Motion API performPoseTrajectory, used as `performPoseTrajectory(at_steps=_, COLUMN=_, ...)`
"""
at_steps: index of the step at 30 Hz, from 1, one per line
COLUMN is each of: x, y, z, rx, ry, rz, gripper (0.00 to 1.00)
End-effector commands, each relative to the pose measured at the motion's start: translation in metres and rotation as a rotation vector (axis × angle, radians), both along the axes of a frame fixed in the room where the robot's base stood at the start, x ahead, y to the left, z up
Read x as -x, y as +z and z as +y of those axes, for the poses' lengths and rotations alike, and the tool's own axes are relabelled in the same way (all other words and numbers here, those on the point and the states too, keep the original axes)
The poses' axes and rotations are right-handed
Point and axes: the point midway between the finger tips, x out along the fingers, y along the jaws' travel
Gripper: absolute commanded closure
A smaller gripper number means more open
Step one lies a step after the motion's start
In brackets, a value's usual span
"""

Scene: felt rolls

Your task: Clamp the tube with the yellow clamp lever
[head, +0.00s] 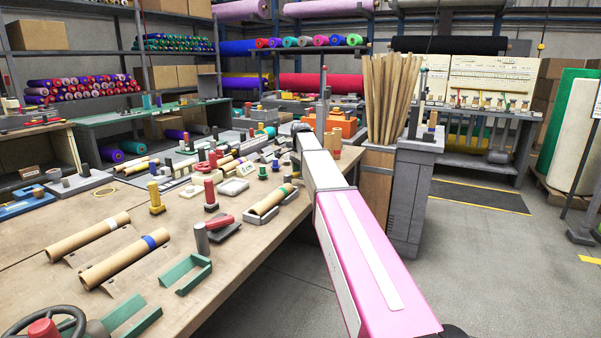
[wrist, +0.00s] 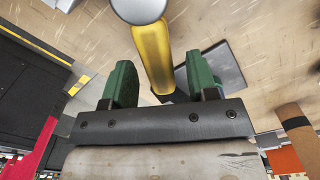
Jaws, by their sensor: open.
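In the wrist view my gripper (wrist: 160,76) has its two green fingers wide apart. A yellow lever (wrist: 153,60) with a grey round end stands between them, with no clear contact. A dark plate (wrist: 222,64) lies behind the right finger. In the head view my arm reaches over the table's right side, and its dark end (head: 300,129) is too small to show the fingers. An upright yellow post (head: 155,196) stands on the table; I cannot tell if it is the same lever. A cardboard tube with a green band (head: 270,200) lies in a grey cradle.
Two more cardboard tubes (head: 125,262) lie at the front left. An upright red post (head: 210,193), a red lever (head: 220,221) and a green bracket (head: 186,273) crowd the table (head: 250,262). An orange box (head: 335,122) is beyond my arm. Open floor (head: 480,270) lies right.

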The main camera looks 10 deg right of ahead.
Motion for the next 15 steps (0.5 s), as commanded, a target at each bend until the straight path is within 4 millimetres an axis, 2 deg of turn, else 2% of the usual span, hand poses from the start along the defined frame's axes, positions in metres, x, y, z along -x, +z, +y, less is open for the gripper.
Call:
performPoseTrajectory(at_steps=1, x=-0.0001, y=0.0001, z=-0.0001, rx=0.0, ry=0.0, rz=0.0, gripper=0.47)
performPoseTrajectory(at_steps=2, x=-0.0001, y=0.0001, z=0.0, rx=0.0, ry=0.0, rz=0.0, gripper=0.53)
performPoseTrajectory(at_steps=6, x=-0.0001, y=0.0001, z=0.0, rx=0.0, ry=0.0, rz=0.0, gripper=0.99)
performPoseTrajectory(at_steps=15, x=0.0013, y=0.0002, z=-0.0005, rx=0.0, ry=-0.018, rz=0.0, gripper=1.0)
